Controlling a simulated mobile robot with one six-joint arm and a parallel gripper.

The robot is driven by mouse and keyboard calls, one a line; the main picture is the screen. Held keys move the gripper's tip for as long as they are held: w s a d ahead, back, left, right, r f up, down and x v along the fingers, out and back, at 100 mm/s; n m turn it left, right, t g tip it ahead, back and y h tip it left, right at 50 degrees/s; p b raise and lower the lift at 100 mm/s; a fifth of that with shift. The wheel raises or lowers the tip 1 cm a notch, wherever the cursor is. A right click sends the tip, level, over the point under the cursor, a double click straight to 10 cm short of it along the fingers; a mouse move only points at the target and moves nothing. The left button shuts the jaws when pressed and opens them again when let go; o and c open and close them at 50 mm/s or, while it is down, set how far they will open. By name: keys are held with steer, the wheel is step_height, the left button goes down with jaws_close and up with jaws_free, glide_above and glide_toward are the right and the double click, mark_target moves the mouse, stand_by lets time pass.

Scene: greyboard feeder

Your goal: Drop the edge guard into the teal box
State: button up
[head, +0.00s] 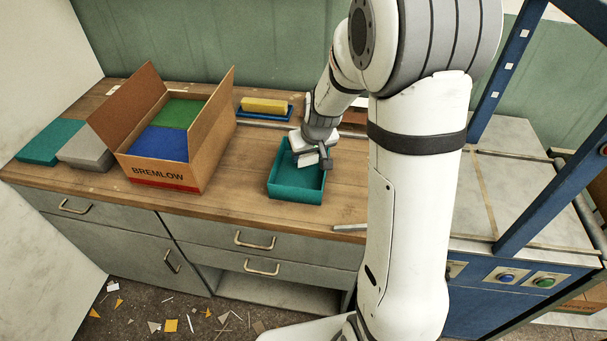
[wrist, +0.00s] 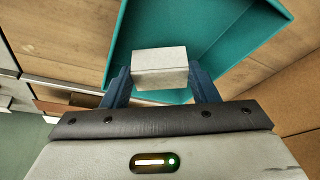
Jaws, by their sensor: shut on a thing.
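The teal box (head: 294,191) is an open-topped tray on the wooden bench, left of my arm in the head view. Its inside also fills the upper part of the wrist view (wrist: 215,35). My gripper (head: 312,161) points down over the box's back right part. In the wrist view its blue fingers (wrist: 160,80) are shut on a short pale grey block, the edge guard (wrist: 160,67). The guard is over the box opening; its exact height above the floor is hard to tell. In the head view my gripper largely hides it.
An open cardboard carton marked BREMLOW (head: 160,177) holds green and blue stacks, left of the teal box. A yellow block (head: 265,105) lies on a blue tray (head: 246,112) behind. Grey (head: 88,152) and teal (head: 48,142) blocks lie far left. A blue frame (head: 508,70) rises at right.

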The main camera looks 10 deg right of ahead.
steer(key=o, duration=1)
steer(key=shift+o, duration=0.2)
steer(key=v, duration=0.8)
steer(key=s+r+g, duration=0.1)
steer(key=s+r, duration=0.2)
steer(key=s, duration=0.8)
steer(key=s+r+m, duration=0.1)
steer(key=s+r, duration=0.2)
steer(key=s, duration=0.8)
steer(key=shift+a+m+g+h+p, duration=0.2)
steer(key=shift+m+g+h+p, duration=0.1)
steer(key=shift+g+p, duration=0.15)
